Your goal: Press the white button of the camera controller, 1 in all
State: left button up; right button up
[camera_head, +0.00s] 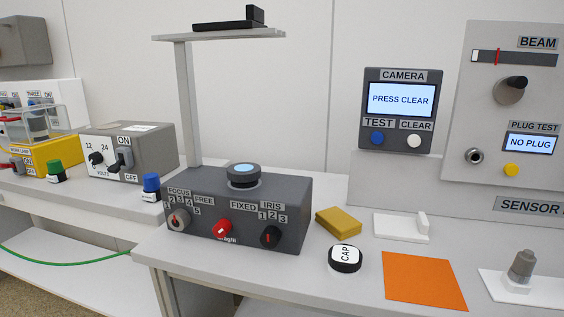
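The camera controller (371,134) is a dark grey box at the back of the bench, right of centre. Its screen (401,99) reads "PRESS CLEAR". Its white button (414,141) sits under the label "CLEAR" at the lower right. A blue button (377,138) sits to its left under the label "TEST". Neither of my grippers shows in this view. Nothing covers the white button.
A dark box with knobs (290,190) and a post stands left of the controller. A yellow block (338,222), a black-and-white cap (345,259), an orange mat (423,281) and a white bracket (400,228) lie on the bench. A panel (460,110) rises at right.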

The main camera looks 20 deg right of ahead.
aim_at(414, 140)
jog(key=z, duration=1.25)
